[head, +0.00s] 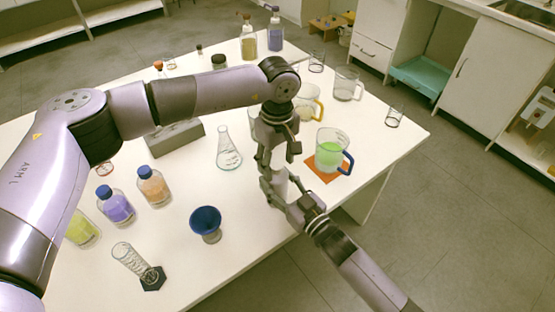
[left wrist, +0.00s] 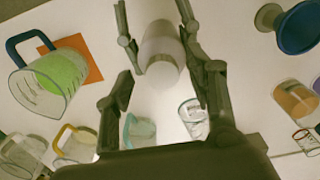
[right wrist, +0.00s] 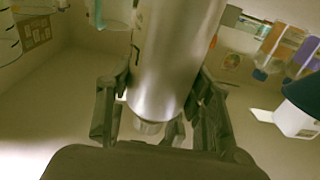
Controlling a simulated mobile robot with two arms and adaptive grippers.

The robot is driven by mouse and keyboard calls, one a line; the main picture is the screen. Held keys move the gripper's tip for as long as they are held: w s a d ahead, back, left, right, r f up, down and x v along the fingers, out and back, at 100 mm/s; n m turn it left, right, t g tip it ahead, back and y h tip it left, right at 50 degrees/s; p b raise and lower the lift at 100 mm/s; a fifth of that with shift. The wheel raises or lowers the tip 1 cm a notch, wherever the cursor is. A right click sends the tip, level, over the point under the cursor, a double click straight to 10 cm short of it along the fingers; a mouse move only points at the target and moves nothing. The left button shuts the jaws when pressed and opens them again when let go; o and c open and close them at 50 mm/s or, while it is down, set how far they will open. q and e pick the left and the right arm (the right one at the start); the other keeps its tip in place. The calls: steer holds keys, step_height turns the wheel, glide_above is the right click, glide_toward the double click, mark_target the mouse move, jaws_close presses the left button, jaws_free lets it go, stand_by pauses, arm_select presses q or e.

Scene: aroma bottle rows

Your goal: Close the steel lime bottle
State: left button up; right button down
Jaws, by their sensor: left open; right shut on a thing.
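The steel bottle (head: 282,183) is in my right gripper (head: 279,192), above the table near its front edge. In the right wrist view the shiny steel body (right wrist: 172,60) stands between the two fingers. My left gripper (head: 278,160) is just above the bottle, pointing down, open and empty. In the left wrist view the pale bottle top (left wrist: 162,70) shows between or just beyond the left fingertips, with the right fingers around the body. I cannot tell whether a cap sits on it. No separate lime cap is identifiable.
A beaker of green liquid (head: 328,152) stands on an orange mat (head: 313,166) close to the right. A conical flask (head: 228,152) and a blue funnel (head: 206,222) are to the left. Capped bottles (head: 116,207) stand further left. Several glass beakers stand behind.

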arm_select(q)
step_height(320, 180, up, 12)
stand_by(0.7)
arm_select(e)
steer(key=c, duration=0.7)
jaws_free()
steer(key=v, duration=1.2)
